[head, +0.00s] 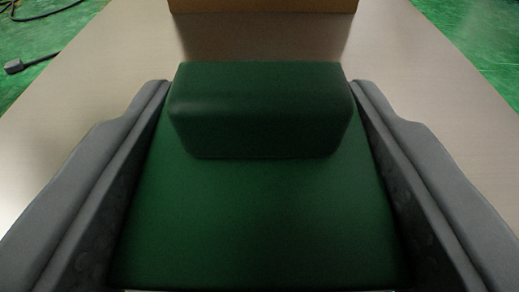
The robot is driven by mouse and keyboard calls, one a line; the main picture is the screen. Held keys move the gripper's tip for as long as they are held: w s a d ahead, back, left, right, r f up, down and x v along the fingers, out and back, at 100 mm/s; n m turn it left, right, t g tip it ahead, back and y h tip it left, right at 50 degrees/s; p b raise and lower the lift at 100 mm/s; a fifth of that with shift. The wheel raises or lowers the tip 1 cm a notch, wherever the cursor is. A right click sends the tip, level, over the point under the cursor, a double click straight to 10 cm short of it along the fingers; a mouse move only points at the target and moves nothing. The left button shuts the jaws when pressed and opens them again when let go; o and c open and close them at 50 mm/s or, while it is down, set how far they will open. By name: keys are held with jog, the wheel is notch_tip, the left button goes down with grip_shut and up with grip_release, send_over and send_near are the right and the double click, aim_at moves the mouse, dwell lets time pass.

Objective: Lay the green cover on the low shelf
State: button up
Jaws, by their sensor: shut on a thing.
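The green cover (257,220) fills the middle of the head view. It has a wide flat panel and a raised green block at its far end. My gripper (262,118) has one grey finger along the left side of the cover and one along the right side, and it is shut on the cover. The near end of the cover runs to the bottom edge of the picture. I cannot tell whether its underside touches the surface below.
A pale, wide surface (90,75) lies under and around the cover, with free room at left and right. A brown box-like thing (262,5) stands at the far end, cut off by the picture. Green floor (480,40) shows beyond, with a dark cable (40,15) and plug at far left.

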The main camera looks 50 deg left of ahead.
aim_at(261, 210)
jog(key=shift+f, duration=2.2)
jog(key=shift+w+a+f, duration=0.1)
jog(key=shift+a+f, duration=0.05)
jog(key=shift+f, duration=0.35)
jog(key=shift+f, duration=0.15)
jog(key=o, duration=1)
jog(key=shift+r, duration=0.2)
jog(key=v, duration=1.2)
jog(key=shift+f, duration=0.15)
